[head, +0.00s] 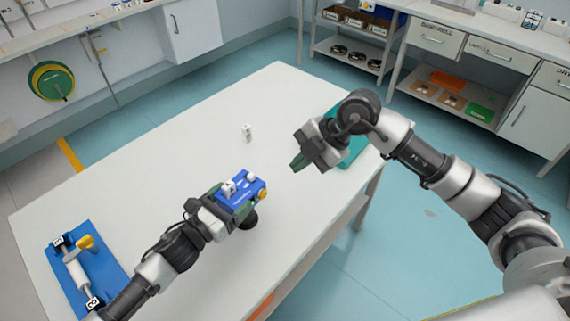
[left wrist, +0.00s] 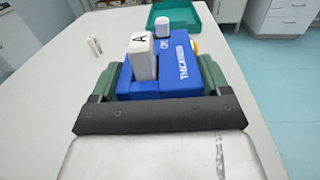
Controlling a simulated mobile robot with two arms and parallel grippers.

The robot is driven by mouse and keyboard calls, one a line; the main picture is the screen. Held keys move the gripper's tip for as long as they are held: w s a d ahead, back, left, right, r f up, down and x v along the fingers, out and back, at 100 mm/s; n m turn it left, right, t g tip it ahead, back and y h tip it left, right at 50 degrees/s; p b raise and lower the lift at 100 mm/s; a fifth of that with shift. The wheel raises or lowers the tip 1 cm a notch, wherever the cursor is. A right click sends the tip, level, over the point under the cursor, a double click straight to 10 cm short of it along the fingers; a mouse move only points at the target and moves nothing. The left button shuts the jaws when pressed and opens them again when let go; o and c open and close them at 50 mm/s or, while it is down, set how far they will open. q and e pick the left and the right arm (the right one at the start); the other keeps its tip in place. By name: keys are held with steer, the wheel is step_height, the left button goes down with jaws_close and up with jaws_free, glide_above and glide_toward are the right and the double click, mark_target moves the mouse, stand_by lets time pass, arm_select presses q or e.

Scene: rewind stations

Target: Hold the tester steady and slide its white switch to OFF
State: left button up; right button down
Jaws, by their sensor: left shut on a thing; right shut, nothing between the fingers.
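The blue tester (head: 236,203) is held above or at the white table by my left gripper (head: 229,199), whose green fingers are shut on its sides. In the left wrist view the tester (left wrist: 183,62) carries lettering, and my left gripper (left wrist: 160,88) flanks it. A white block marked A (left wrist: 142,58) and a smaller white piece (left wrist: 163,27) stand up from it; I cannot tell which is the switch or its setting. A yellow-orange knob (head: 263,194) is on its right side. My right gripper (head: 299,163) is shut and empty, apart from the tester, up and to the right.
A small white object (head: 247,132) stands on the table behind the tester. A teal tray (head: 352,151) is at the table's right edge, partly behind my right arm. A blue fixture with a roller (head: 78,269) is at front left. The table's middle is mostly clear.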

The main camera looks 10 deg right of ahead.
mark_target(252, 175)
steer(key=x, duration=0.3)
steer(key=w+x, duration=0.1)
steer(key=x, duration=0.2)
steer(key=w+a+r+x, duration=0.1)
steer(key=x, duration=0.3)
steer(key=shift+w+a, duration=0.45)
steer(key=shift+w, duration=0.05)
steer(key=shift+w+a, duration=0.75)
steer(key=shift+w, duration=0.1)
steer(key=shift+s+d, duration=0.1)
